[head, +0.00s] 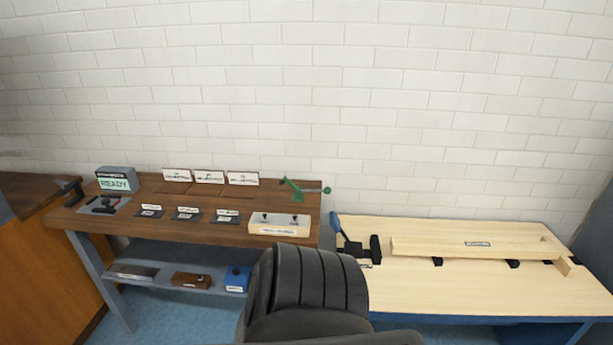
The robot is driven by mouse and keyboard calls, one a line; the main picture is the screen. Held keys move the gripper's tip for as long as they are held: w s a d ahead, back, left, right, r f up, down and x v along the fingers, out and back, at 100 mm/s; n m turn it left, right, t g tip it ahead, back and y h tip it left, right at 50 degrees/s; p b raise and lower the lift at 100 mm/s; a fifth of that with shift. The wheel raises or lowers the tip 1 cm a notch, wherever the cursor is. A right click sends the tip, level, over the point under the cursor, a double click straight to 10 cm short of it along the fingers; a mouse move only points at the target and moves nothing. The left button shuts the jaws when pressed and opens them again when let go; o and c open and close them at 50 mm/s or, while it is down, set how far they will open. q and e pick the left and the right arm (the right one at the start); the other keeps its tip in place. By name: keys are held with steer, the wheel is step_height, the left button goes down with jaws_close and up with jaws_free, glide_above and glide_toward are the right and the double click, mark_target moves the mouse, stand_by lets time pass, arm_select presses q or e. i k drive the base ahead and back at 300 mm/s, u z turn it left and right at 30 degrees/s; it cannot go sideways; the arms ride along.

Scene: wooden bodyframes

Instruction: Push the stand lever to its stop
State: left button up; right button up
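A green lever-like piece (293,190) with a grey-green round end stands at the back right corner of the dark brown bench (140,219). A dark lever or clamp (349,246) with a blue upper part sits at the left end of the pale wooden table (450,293). I cannot tell which of these is the stand lever, or how far either is turned. A long pale wooden part (470,247) lies on the pale table, beside black blocks. Neither of my grippers shows. A black segmented part, probably mine, fills the bottom middle.
The brown bench bears a box reading READY (117,179), several white cards, small black trays and a pale box with dark knobs (279,225). A lower shelf (143,281) holds a blue box (237,279). The pale table's front is clear. A brick wall stands behind.

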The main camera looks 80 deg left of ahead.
mark_target(335, 220)
steer(key=u, duration=0.05)
steer(key=k, duration=0.6)
steer(key=u, duration=2)
